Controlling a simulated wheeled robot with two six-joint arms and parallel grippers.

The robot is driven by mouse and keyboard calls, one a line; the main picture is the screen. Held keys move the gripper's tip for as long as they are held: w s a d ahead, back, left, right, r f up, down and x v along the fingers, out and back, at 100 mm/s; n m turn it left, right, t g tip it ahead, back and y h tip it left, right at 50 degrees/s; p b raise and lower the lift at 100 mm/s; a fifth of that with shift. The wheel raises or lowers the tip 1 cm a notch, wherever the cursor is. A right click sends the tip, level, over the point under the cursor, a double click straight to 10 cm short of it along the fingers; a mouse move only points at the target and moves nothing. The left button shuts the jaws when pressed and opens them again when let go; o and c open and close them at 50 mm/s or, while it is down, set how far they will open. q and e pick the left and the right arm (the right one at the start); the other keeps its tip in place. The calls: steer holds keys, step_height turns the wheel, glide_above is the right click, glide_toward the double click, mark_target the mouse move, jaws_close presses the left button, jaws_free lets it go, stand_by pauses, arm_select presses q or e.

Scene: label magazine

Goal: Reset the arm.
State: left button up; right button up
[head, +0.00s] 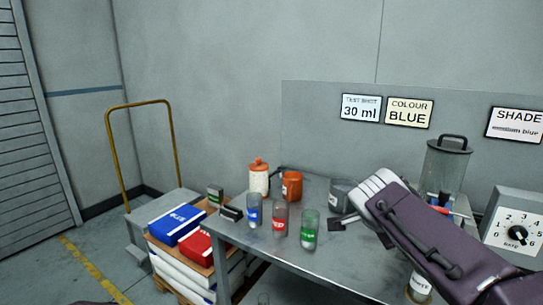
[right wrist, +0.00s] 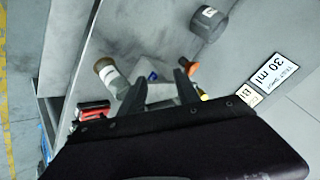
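My right arm (head: 435,240) reaches in from the right over the grey metal table (head: 265,255). Its gripper (head: 362,231) is above the table's middle, near a grey container (head: 341,194). In the right wrist view the two dark fingers of the gripper (right wrist: 160,90) stand apart with nothing clearly held between them. My left gripper does not show in either view.
Blue (head: 254,210), red (head: 280,219) and green (head: 310,230) labelled cups stand along the table's left part. Behind them are an orange-lidded bottle (head: 259,177) and an orange mug (head: 292,186). A dial box (head: 513,228) is at the right.

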steer(key=s+a+f+n+g+y, duration=0.25)
steer(key=f+n, duration=0.25)
steer(key=f, duration=0.5)
steer(key=s+a+f+n+g+y, duration=0.15)
steer(key=s+f+n, duration=0.25)
steer(key=f, duration=0.6)
steer(key=s+a+f+n+g+y, duration=0.1)
steer(key=s+a+f+n+g, duration=0.2)
steer(key=s+f+n, duration=0.6)
step_height(320, 180, up, 18)
steer(key=s+m+p, duration=0.2)
steer(key=m+p, duration=0.1)
steer(key=p, duration=1.6)
steer(key=shift+s+d+p, duration=0.2)
steer(key=shift+s+p, duration=0.2)
